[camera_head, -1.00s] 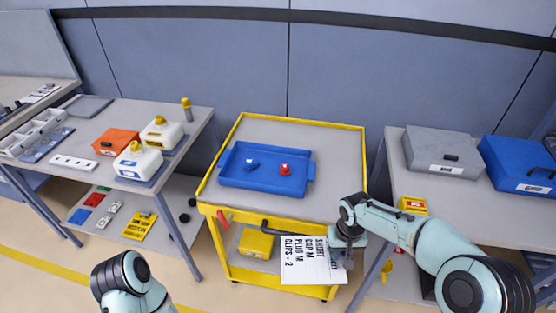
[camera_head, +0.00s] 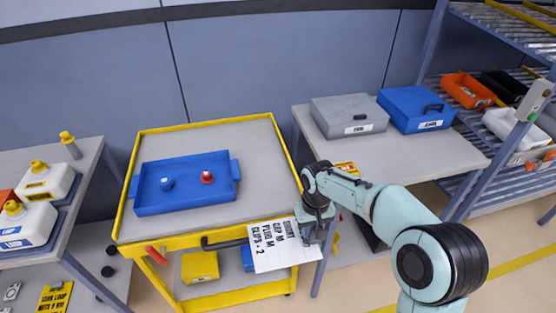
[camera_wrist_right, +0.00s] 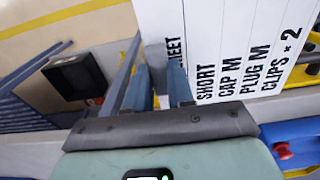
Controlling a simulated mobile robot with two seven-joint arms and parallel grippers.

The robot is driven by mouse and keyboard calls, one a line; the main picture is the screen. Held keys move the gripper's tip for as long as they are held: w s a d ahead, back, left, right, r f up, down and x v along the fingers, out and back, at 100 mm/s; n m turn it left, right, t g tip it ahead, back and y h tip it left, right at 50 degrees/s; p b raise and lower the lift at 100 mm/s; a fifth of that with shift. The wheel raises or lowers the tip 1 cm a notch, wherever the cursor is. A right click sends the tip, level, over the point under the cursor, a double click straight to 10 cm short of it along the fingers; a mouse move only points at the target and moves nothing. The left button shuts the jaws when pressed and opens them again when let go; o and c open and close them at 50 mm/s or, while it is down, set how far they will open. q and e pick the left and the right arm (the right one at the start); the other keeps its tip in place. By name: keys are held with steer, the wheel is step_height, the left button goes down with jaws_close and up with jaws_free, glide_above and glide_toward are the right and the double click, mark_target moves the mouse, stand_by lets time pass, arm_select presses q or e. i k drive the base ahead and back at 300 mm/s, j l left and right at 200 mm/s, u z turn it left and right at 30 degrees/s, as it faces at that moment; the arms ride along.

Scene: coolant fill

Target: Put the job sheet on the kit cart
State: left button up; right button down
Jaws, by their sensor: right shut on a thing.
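The job sheet (camera_head: 278,246) is a white page with black print, held out in front of the kit cart's right front corner. My right gripper (camera_head: 312,236) is shut on the sheet's right edge; the sheet also shows in the right wrist view (camera_wrist_right: 235,45), between and beyond the fingers (camera_wrist_right: 162,88). The kit cart (camera_head: 228,145) is yellow-rimmed with a grey top. A blue tray (camera_head: 150,208) on it holds a blue cap (camera_head: 166,183) and a red cap (camera_head: 207,177). My left gripper is out of view.
The cart's grey top is bare behind and right of the tray. A yellow box (camera_head: 200,266) sits on its lower shelf. A table at right carries a grey case (camera_head: 348,115) and a blue case (camera_head: 416,108). White jugs (camera_head: 45,183) stand on the left table.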

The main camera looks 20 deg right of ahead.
mark_target(263, 176)
steer(key=i+l, duration=0.2)
steer(key=i, duration=0.25)
steer(key=i+l, duration=0.2)
steer(key=i, duration=0.25)
steer(key=u, duration=0.05)
